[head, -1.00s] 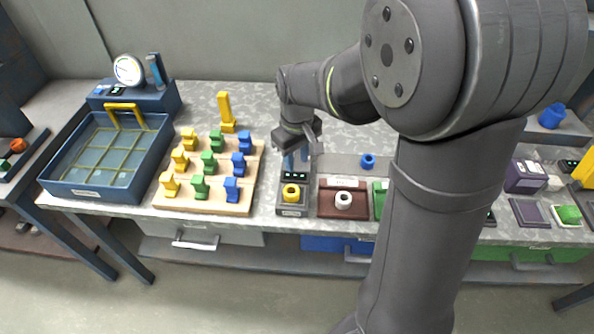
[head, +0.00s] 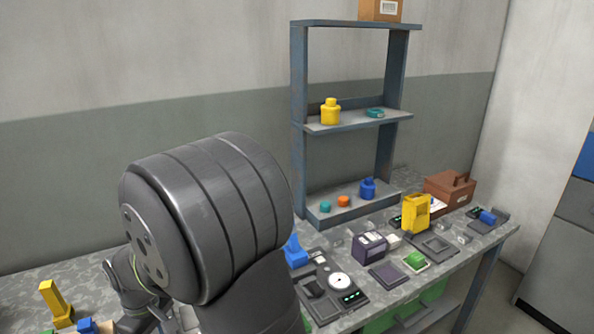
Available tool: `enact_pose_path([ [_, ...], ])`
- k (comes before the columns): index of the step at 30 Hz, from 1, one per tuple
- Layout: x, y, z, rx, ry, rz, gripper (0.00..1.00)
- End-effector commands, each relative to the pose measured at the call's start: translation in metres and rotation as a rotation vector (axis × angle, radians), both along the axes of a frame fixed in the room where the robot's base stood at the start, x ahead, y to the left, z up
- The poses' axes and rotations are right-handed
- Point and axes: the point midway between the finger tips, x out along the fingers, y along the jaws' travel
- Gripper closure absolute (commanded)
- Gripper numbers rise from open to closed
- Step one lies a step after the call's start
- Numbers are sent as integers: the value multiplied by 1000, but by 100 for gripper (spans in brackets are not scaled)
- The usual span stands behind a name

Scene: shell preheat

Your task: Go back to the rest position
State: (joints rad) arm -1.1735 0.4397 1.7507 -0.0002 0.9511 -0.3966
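My arm fills the lower left of the head view, with a large dark shoulder link in front. My wrist shows left of it, low over the bench (head: 90,270). Only a part of my gripper (head: 152,321) shows at the bottom edge. Its fingertips are hidden or cut off, so I cannot tell whether it is open or holds anything. A yellow upright piece (head: 55,302) and a blue piece (head: 87,325) stand left of the wrist.
A blue-grey shelf (head: 299,120) stands at the back, with a yellow bottle (head: 330,112) and a blue bottle (head: 367,188). On the right bench are a purple box (head: 369,246), a yellow device (head: 416,213), a green block (head: 415,259) and a brown box (head: 449,191).

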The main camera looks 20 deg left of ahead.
Motion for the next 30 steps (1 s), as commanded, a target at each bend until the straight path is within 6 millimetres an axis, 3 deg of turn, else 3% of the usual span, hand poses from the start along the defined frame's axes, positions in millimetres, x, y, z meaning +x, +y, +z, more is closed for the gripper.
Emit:
enact_pose_path([
  [10, 0, -1, -69, -3, 2, 0, 67],
  [18, 0, 0, -35, 2, -1, 0, 67],
  [30, 0, 0, -27, 1, -1, 0, 67],
])
